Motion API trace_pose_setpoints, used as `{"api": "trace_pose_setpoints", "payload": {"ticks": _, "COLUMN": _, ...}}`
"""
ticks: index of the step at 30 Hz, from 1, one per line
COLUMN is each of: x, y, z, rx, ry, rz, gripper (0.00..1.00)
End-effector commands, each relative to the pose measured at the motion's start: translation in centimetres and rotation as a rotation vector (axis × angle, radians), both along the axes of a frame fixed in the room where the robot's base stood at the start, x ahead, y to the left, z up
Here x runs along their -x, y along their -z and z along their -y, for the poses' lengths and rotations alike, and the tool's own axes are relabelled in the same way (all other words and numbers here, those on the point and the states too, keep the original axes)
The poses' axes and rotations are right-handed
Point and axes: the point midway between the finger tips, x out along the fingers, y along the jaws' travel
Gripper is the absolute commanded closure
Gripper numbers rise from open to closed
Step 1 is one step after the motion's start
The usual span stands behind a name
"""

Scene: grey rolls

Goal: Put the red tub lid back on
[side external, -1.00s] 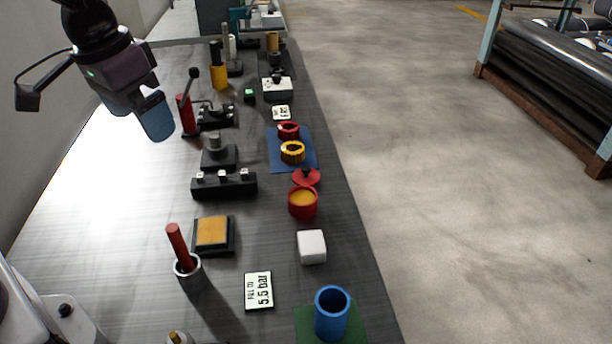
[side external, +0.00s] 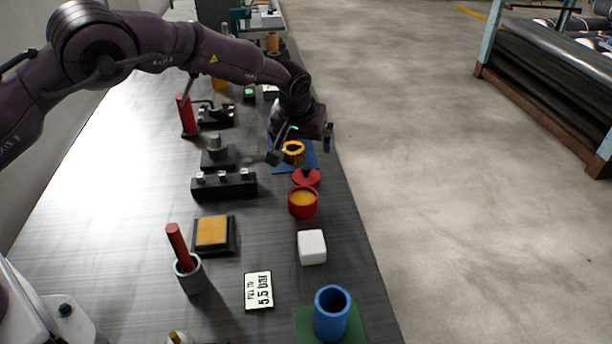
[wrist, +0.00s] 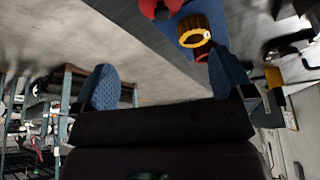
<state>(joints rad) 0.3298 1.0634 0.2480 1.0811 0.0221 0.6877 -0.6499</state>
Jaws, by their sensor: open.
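The open red tub (side external: 302,208) stands near the right edge of the bench with orange-yellow contents showing. Its red lid (side external: 306,177), with a small knob, lies just behind the tub; whether they touch I cannot tell. My gripper (side external: 328,137) is in the air above the blue mat, beyond the lid and a little to its right. In the wrist view my gripper (wrist: 166,82) has its two blue finger pads wide apart with nothing between them. A red piece at the top of that view, probably the lid (wrist: 156,8), is partly cut off.
A yellow ring (side external: 293,153) sits on the blue mat (side external: 308,160) below my gripper; a red ring (wrist: 204,51) is beside it. A white block (side external: 312,247) stands in front of the tub. A black clamp rail (side external: 224,186) is to the left. Open floor lies right of the bench.

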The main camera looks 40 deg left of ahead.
Motion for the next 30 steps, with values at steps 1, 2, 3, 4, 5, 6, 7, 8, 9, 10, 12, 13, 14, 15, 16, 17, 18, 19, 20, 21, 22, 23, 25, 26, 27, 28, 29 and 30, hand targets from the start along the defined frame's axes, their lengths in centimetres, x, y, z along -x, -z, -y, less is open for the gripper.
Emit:
{"api": "trace_pose_setpoints", "payload": {"ticks": 1, "x": -0.2, "y": 0.8, "z": -0.1, "rx": 0.001, "ry": -0.003, "rz": -0.001, "gripper": 0.01}}
{"api": "trace_pose_setpoints", "payload": {"ticks": 2, "x": -0.4, "y": 1.3, "z": -0.2, "rx": 0.001, "ry": -0.003, "rz": -0.002, "gripper": 0.01}}
{"api": "trace_pose_setpoints", "payload": {"ticks": 3, "x": -0.6, "y": 2.0, "z": -0.3, "rx": 0.001, "ry": -0.002, "rz": -0.002, "gripper": 0.01}}
{"api": "trace_pose_setpoints", "payload": {"ticks": 4, "x": -0.8, "y": 2.6, "z": -0.5, "rx": 0.0, "ry": -0.003, "rz": -0.003, "gripper": 0.01}}
{"api": "trace_pose_setpoints", "payload": {"ticks": 5, "x": -1.1, "y": 3.1, "z": -0.5, "rx": 0.0, "ry": -0.003, "rz": -0.002, "gripper": 0.01}}
{"api": "trace_pose_setpoints", "payload": {"ticks": 6, "x": -1.3, "y": 3.9, "z": -0.7, "rx": 0.001, "ry": -0.002, "rz": -0.003, "gripper": 0.01}}
{"api": "trace_pose_setpoints", "payload": {"ticks": 7, "x": -1.5, "y": 4.4, "z": -0.7, "rx": 0.001, "ry": -0.003, "rz": -0.004, "gripper": 0.01}}
{"api": "trace_pose_setpoints", "payload": {"ticks": 8, "x": -1.7, "y": 4.8, "z": -0.8, "rx": 0.001, "ry": -0.002, "rz": -0.002, "gripper": 0.01}}
{"api": "trace_pose_setpoints", "payload": {"ticks": 9, "x": -1.9, "y": 5.3, "z": -0.8, "rx": 0.001, "ry": -0.001, "rz": -0.002, "gripper": 0.01}}
{"api": "trace_pose_setpoints", "payload": {"ticks": 10, "x": -2.0, "y": 5.6, "z": -0.9, "rx": 0.001, "ry": -0.001, "rz": -0.002, "gripper": 0.01}}
{"api": "trace_pose_setpoints", "payload": {"ticks": 12, "x": -2.3, "y": 6.2, "z": -1.0, "rx": 0.001, "ry": -0.001, "rz": -0.002, "gripper": 0.01}}
{"api": "trace_pose_setpoints", "payload": {"ticks": 13, "x": -2.3, "y": 6.4, "z": -1.0, "rx": 0.001, "ry": -0.002, "rz": -0.002, "gripper": 0.01}}
{"api": "trace_pose_setpoints", "payload": {"ticks": 14, "x": -2.4, "y": 6.5, "z": -1.1, "rx": 0.002, "ry": -0.001, "rz": -0.001, "gripper": 0.01}}
{"api": "trace_pose_setpoints", "payload": {"ticks": 15, "x": -2.4, "y": 6.7, "z": -1.1, "rx": 0.002, "ry": -0.001, "rz": -0.001, "gripper": 0.01}}
{"api": "trace_pose_setpoints", "payload": {"ticks": 16, "x": -2.5, "y": 6.8, "z": -1.1, "rx": 0.001, "ry": -0.001, "rz": -0.002, "gripper": 0.01}}
{"api": "trace_pose_setpoints", "payload": {"ticks": 17, "x": -2.5, "y": 7.0, "z": -1.2, "rx": 0.002, "ry": -0.001, "rz": -0.003, "gripper": 0.01}}
{"api": "trace_pose_setpoints", "payload": {"ticks": 18, "x": -2.6, "y": 7.5, "z": -1.3, "rx": 0.002, "ry": -0.001, "rz": -0.003, "gripper": 0.01}}
{"api": "trace_pose_setpoints", "payload": {"ticks": 19, "x": -2.6, "y": 7.9, "z": -1.3, "rx": 0.001, "ry": -0.001, "rz": -0.004, "gripper": 0.01}}
{"api": "trace_pose_setpoints", "payload": {"ticks": 20, "x": -2.7, "y": 8.4, "z": -1.4, "rx": 0.001, "ry": -0.001, "rz": -0.004, "gripper": 0.01}}
{"api": "trace_pose_setpoints", "payload": {"ticks": 21, "x": -2.9, "y": 9.1, "z": -1.6, "rx": 0.001, "ry": -0.001, "rz": -0.004, "gripper": 0.01}}
{"api": "trace_pose_setpoints", "payload": {"ticks": 22, "x": -3.0, "y": 9.6, "z": -1.7, "rx": 0.001, "ry": -0.001, "rz": -0.004, "gripper": 0.01}}
{"api": "trace_pose_setpoints", "payload": {"ticks": 23, "x": -3.1, "y": 10.0, "z": -1.8, "rx": 0.001, "ry": -0.001, "rz": -0.004, "gripper": 0.01}}
{"api": "trace_pose_setpoints", "payload": {"ticks": 25, "x": -3.4, "y": 10.5, "z": -1.9, "rx": 0.001, "ry": -0.001, "rz": -0.002, "gripper": 0.01}}
{"api": "trace_pose_setpoints", "payload": {"ticks": 26, "x": -3.5, "y": 10.7, "z": -1.9, "rx": 0.001, "ry": -0.001, "rz": -0.002, "gripper": 0.01}}
{"api": "trace_pose_setpoints", "payload": {"ticks": 27, "x": -3.6, "y": 11.0, "z": -1.9, "rx": 0.001, "ry": -0.001, "rz": -0.001, "gripper": 0.01}}
{"api": "trace_pose_setpoints", "payload": {"ticks": 28, "x": -3.7, "y": 11.1, "z": -2.0, "rx": 0.001, "ry": -0.001, "rz": -0.002, "gripper": 0.01}}
{"api": "trace_pose_setpoints", "payload": {"ticks": 29, "x": -3.7, "y": 11.3, "z": -2.0, "rx": 0.001, "ry": -0.001, "rz": -0.002, "gripper": 0.01}}
{"api": "trace_pose_setpoints", "payload": {"ticks": 30, "x": -3.8, "y": 11.4, "z": -2.0, "rx": 0.001, "ry": -0.001, "rz": -0.002, "gripper": 0.01}}
